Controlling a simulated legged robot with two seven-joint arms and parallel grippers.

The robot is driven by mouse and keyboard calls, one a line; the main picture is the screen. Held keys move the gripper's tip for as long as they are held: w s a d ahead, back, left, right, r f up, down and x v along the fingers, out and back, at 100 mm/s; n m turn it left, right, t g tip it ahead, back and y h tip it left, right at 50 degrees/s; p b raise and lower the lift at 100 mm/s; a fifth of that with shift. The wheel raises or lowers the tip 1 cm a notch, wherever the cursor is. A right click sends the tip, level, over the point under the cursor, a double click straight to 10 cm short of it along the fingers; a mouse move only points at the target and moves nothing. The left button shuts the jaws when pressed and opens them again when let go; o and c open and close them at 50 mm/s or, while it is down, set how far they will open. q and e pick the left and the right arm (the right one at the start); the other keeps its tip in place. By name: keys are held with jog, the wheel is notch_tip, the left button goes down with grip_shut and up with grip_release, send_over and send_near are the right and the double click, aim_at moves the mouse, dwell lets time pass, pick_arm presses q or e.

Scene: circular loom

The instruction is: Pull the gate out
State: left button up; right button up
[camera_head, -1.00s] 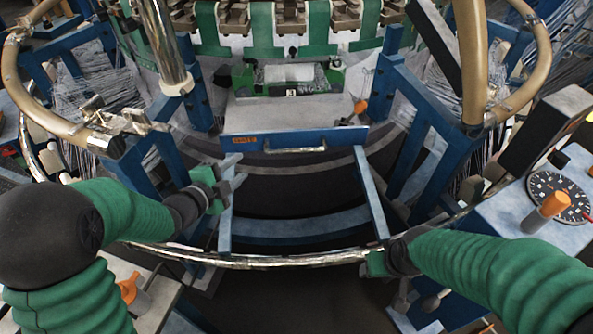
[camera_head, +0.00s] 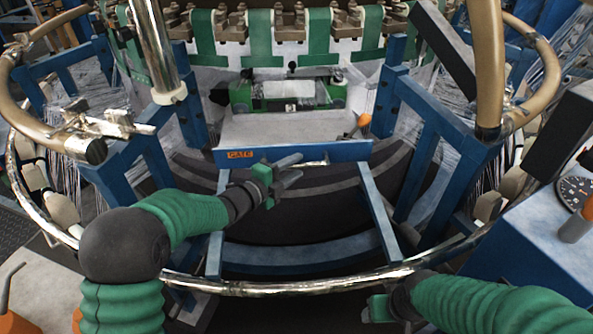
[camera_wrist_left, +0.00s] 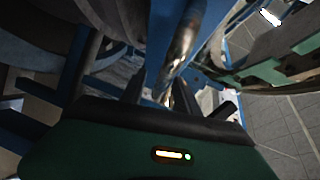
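The gate (camera_head: 350,152) is a blue panel with an orange GATE label, in the middle of the head view. A silver bar handle (camera_head: 316,163) runs along its front, partly hidden by my left gripper. My left gripper (camera_head: 294,168) is at the handle with its two fingers apart. In the left wrist view the shiny handle (camera_wrist_left: 184,45) extends ahead of the fingers, roughly in line with the gap; I cannot tell whether they touch it. My right gripper (camera_head: 372,308) is low at right, near the silver ring, its fingers not clear.
Blue rails (camera_head: 382,220) run forward from the gate on both sides. A curved silver ring (camera_head: 300,288) crosses in front. An orange-tipped lever (camera_head: 363,121) stands behind the gate at right. A control box (camera_head: 530,250) is at far right.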

pick_arm(q)
jog(key=shift+w+d, duration=0.45)
jog(key=shift+w, duration=0.05)
grip_shut()
jog(key=shift+s+f, duration=0.1)
jog(key=shift+f, duration=0.1)
dwell(0.9)
